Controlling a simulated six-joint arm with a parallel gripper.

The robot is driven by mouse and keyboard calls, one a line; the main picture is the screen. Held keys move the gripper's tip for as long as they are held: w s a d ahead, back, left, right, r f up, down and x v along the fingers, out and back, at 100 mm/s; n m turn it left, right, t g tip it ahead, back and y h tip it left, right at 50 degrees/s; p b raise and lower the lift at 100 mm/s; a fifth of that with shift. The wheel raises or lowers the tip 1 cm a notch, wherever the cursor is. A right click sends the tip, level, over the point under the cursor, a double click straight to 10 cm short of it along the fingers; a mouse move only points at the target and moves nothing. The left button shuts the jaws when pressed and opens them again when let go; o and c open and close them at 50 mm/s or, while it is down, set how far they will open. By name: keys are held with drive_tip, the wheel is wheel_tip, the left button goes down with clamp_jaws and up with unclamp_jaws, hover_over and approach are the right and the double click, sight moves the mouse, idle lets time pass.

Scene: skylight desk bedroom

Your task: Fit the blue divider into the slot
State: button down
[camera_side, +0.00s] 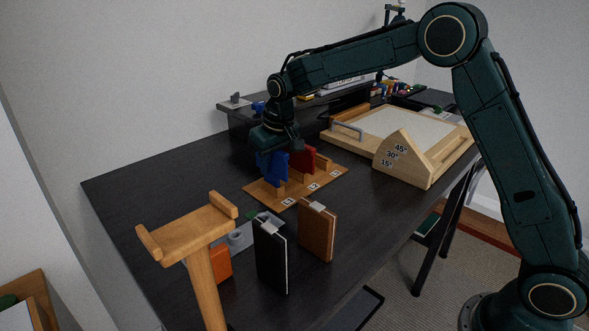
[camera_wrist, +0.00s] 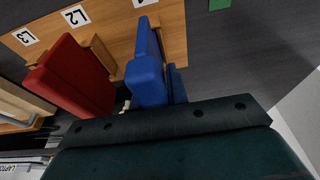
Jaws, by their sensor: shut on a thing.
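The blue divider (camera_side: 272,166) is upright below my gripper (camera_side: 275,143), which is shut on its upper part. It stands at or just above the left part of the wooden slotted base (camera_side: 328,179). I cannot tell whether its lower edge is inside a slot. In the wrist view the blue divider (camera_wrist: 148,75) is in line with the L1 label, and the wooden base (camera_wrist: 110,22) shows labels L1, L2 and L3. The fingertips are hidden there. A red divider (camera_side: 303,158) stands beside the blue one; it also shows in the wrist view (camera_wrist: 75,75).
A black book (camera_side: 270,257) and a brown book (camera_side: 317,232) stand in front of the base. A wooden T-shaped stand (camera_side: 190,235) is at front left. A wooden drawing board (camera_side: 400,130) with an angle block (camera_side: 402,160) is at right. The desk's left part is clear.

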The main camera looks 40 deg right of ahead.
drive_tip(key=shift+f, duration=1)
drive_tip(key=c, duration=1.3)
unclamp_jaws()
drive_tip(key=shift+r, duration=0.1)
drive_tip(key=v, duration=1.3)
drive_tip(key=shift+r, duration=0.3)
drive_tip(key=shift+s+r, duration=0.1)
